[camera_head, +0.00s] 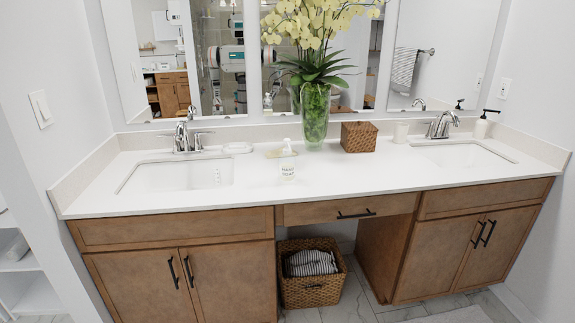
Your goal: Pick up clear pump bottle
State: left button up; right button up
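A clear pump bottle (288,165) with a white pump top and dark lettering stands upright on the white countertop (330,180), near the middle of the counter and right of the left sink. Nothing touches it from the front. Neither of my grippers shows directly in the head view. Parts of a robot show in the mirror, too small to read any gripper state.
Behind the bottle are a dish (275,153) and a glass vase (315,115) of yellow orchids. A wicker box (359,137), a white cup (401,132) and a black-pump dispenser (483,126) stand to the right. Sinks lie left (185,176) and right (455,155). A basket (303,291) sits below.

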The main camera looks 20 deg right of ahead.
aim_at(286, 161)
jog(key=i+l+z, duration=0.1)
jog(key=z, duration=0.4)
jog(key=i+l+z, duration=0.1)
jog(key=z, duration=0.35)
jog(key=i+z, duration=0.15)
jog(key=z, duration=0.35)
